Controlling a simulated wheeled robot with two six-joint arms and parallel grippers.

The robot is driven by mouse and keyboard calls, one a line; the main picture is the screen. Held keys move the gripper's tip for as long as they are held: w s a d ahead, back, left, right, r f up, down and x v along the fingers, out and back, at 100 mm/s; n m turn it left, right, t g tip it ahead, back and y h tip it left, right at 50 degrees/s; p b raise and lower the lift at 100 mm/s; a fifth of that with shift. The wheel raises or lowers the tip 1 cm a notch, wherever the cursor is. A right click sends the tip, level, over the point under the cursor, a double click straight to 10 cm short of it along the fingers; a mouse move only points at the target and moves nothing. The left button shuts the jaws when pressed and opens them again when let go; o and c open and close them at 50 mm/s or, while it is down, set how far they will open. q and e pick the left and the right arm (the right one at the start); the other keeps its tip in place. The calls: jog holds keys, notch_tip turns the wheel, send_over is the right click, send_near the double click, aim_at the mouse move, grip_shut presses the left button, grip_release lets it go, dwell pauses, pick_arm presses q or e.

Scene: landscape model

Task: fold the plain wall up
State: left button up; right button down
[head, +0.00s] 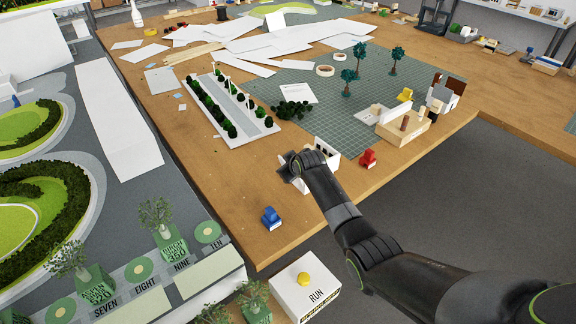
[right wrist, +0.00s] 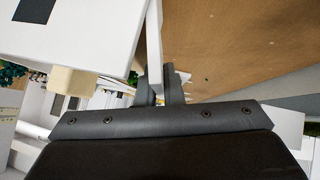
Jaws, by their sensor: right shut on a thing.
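A small white model (head: 329,157) with dark window openings stands near the front edge of the wooden table, partly hidden by my right arm. My right gripper (head: 289,166) is at its left side. In the right wrist view the gripper (right wrist: 159,88) is shut on the edge of a thin, plain white wall (right wrist: 154,48), which looks upright between the fingers. A white panel with a dark opening (right wrist: 75,30) lies to the left of it, with a small pale wood block (right wrist: 73,81) below. I cannot tell the wall's exact angle in the head view. My left gripper is not in view.
A blue figure-like piece (head: 270,218) and a red one (head: 368,158) stand on either side of the model. A planted strip model (head: 230,105), green cutting mat (head: 330,95) and wooden model (head: 403,128) lie farther back. A white RUN box (head: 305,288) is in front.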

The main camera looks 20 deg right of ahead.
jog(key=c, duration=1.8)
grip_release()
jog(key=v, duration=1.7)
jog(key=shift+p, duration=0.35)
jog(key=shift+s+r, duration=0.15)
